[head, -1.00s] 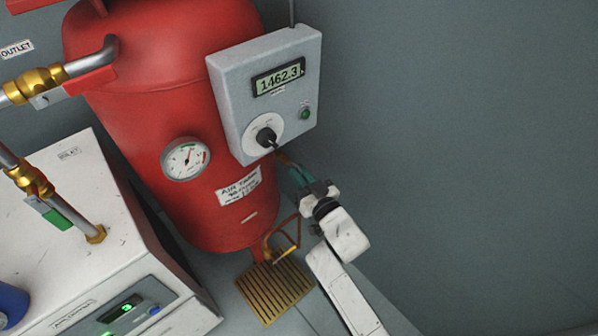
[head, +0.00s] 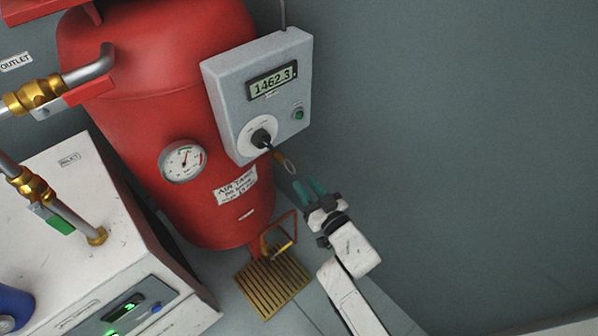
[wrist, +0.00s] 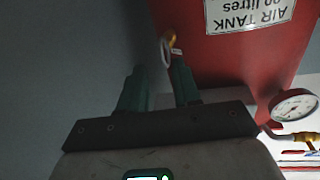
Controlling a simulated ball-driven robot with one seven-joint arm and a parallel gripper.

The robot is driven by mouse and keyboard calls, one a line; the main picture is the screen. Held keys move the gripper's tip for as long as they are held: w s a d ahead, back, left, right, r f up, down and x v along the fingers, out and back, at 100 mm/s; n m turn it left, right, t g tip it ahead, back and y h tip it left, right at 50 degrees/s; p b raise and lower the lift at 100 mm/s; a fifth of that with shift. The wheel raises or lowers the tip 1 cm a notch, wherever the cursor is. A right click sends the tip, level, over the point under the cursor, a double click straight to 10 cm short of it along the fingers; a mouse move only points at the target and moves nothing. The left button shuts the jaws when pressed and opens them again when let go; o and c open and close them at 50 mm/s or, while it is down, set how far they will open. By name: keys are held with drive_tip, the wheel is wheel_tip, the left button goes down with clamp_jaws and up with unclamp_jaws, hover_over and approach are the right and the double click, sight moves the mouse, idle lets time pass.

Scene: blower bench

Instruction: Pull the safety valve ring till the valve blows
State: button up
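The safety valve (head: 278,155) is a small brass fitting beside the grey control box, at the right of the red tank. Its thin pale pull ring (head: 291,167) hangs at the valve's outer end. In the wrist view the ring (wrist: 165,51) shows just beyond the fingertips, nearer the right finger. My gripper (head: 310,186) is below and to the right of the ring, with its teal fingers apart and nothing between them. The wrist view also shows my gripper (wrist: 156,80) open. The ring looks free of both fingers.
The red air tank (head: 160,110) carries a round gauge (head: 183,161) and the grey control box (head: 225,90) reading 1462.3. A brass drain valve (head: 275,247) sits over a floor grate (head: 272,290). The white compressor (head: 60,220) stands at left. Space right of my gripper is clear wall.

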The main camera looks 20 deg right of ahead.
drive_tip(key=s, duration=0.5)
drive_tip(key=shift+s+d+p, duration=0.15)
drive_tip(key=shift+d+p, duration=0.25)
drive_tip(key=s+d+f+m+g+h, duration=0.2)
drive_tip(key=s+d+f+g+h, duration=0.25)
drive_tip(key=s+d+g, duration=0.4)
drive_tip(key=s+a+r+n+g+y, duration=0.1)
drive_tip(key=s+g, duration=0.7)
drive_tip(key=s, duration=1)
drive_tip(key=shift+a+r+y, duration=0.35)
drive_tip(key=shift+a+r, duration=0.25)
drive_tip(key=shift+a, duration=0.05)
drive_tip(key=shift+o, duration=0.3)
wheel_tip(320, 180, up, 16)
drive_tip(key=p, duration=1.5)
drive_tip(key=shift+s+p, duration=0.3)
drive_tip(key=shift+s, duration=0.15)
